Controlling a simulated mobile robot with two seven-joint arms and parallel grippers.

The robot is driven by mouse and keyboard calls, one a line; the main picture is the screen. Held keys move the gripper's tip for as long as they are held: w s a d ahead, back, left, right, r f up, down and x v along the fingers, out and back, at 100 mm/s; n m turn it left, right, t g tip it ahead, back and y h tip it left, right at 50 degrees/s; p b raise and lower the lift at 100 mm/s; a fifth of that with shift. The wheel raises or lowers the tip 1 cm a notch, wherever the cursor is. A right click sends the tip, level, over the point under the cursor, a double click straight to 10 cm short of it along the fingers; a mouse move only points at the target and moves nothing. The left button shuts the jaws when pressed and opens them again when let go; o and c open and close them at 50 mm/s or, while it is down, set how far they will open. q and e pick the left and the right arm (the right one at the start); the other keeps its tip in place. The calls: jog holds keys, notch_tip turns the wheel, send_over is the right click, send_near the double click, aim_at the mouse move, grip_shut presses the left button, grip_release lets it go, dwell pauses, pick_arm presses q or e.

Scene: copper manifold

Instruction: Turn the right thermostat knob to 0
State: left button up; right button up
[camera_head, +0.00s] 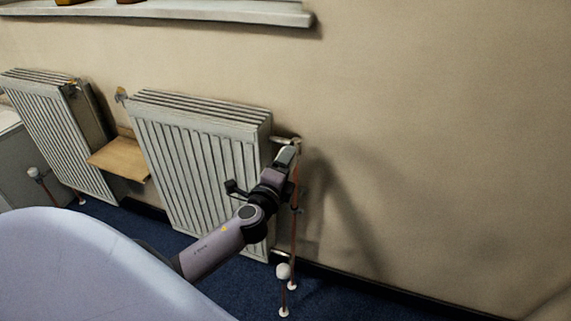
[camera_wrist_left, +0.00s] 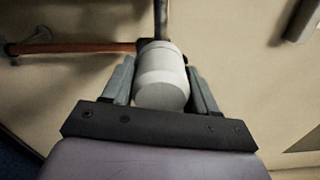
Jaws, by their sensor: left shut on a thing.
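My left gripper (camera_head: 289,156) reaches up to the upper right corner of the right radiator (camera_head: 200,160). In the left wrist view its two grey fingers (camera_wrist_left: 162,85) are shut on a white, round thermostat knob (camera_wrist_left: 162,78), one finger on each side. The knob sits on a valve, with a copper pipe (camera_wrist_left: 95,47) running off to the left and a grey pipe going up. In the head view the gripper hides most of this knob. No scale or number on it can be read. My right gripper is not in view.
Another white knob (camera_head: 283,271) stands low on a copper pipe near the floor. A second radiator (camera_head: 60,130) is at the left, with a wooden shelf (camera_head: 122,158) between the two. A windowsill (camera_head: 160,12) is above. The wall at the right is bare.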

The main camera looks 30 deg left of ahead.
pick_arm(q)
jog(key=o, duration=1)
jog(key=shift+v, duration=3.6)
jog(key=shift+f, duration=0.1)
